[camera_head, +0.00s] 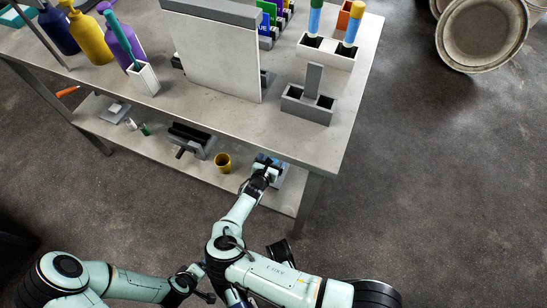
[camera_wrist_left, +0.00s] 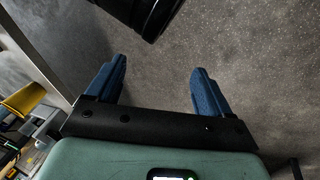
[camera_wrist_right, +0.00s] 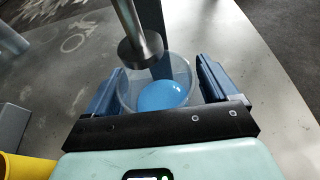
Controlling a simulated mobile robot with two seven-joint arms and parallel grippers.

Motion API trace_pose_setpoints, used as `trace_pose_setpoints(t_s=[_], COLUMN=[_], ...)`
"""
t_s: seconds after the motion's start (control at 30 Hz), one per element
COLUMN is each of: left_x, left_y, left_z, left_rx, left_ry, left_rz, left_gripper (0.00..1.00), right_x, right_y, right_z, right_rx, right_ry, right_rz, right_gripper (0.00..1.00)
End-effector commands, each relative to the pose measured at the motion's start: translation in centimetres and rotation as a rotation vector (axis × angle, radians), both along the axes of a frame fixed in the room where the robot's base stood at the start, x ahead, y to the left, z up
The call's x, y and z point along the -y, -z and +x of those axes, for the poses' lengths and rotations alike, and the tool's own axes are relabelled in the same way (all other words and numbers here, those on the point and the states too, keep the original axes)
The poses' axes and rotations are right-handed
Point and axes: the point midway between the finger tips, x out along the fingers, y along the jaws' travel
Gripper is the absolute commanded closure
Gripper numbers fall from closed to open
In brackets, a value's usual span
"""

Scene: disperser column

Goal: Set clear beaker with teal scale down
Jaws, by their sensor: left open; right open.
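The clear beaker (camera_wrist_right: 178,72) holds blue liquid (camera_wrist_right: 163,96) and stands upright between the fingers of my right gripper (camera_wrist_right: 160,90) in the right wrist view. The fingers are open, one on each side of the beaker; I cannot tell whether either touches it. The teal scale is not readable from here. In the head view my right gripper (camera_head: 266,168) reaches to the right end of the lower shelf, and the arm mostly hides the beaker. My left gripper (camera_wrist_left: 155,88) is open and empty over the bare floor.
A metal disperser shaft (camera_wrist_right: 140,48) hangs over the beaker, with a grey column behind it. A yellow cup (camera_head: 223,162) stands to the left on the lower shelf (camera_head: 205,178). The table top (camera_head: 225,115) overhangs the shelf and carries bottles and holders.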

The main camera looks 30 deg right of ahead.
Motion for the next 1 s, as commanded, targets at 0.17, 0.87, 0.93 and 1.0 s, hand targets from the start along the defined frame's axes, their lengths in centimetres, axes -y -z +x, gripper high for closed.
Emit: trace_pose_setpoints(t_s=[0.17,0.87,0.93,1.0], left_x=[0.6,2.7,2.7,2.7], left_y=[-0.9,-3.7,-3.7,-3.7], left_z=[-1.0,-5.3,-5.3,-5.3], left_rx=[-0.026,-0.139,-0.139,-0.139], left_ry=[0.011,0.057,0.057,0.057], left_rz=[-0.014,-0.068,-0.068,-0.068], left_gripper=[0.19,0.19,0.19,0.19], right_x=[-1.4,-8.4,-8.4,-8.4], right_y=[-1.1,-4.4,-4.4,-4.4], right_z=[-1.1,-7.5,-7.5,-7.5], right_rx=[0.001,0.002,0.002,0.002], right_ry=[-0.002,-0.001,-0.001,-0.001], right_rz=[0.001,-0.001,-0.001,-0.001], right_gripper=[0.13,0.13,0.13,0.13])
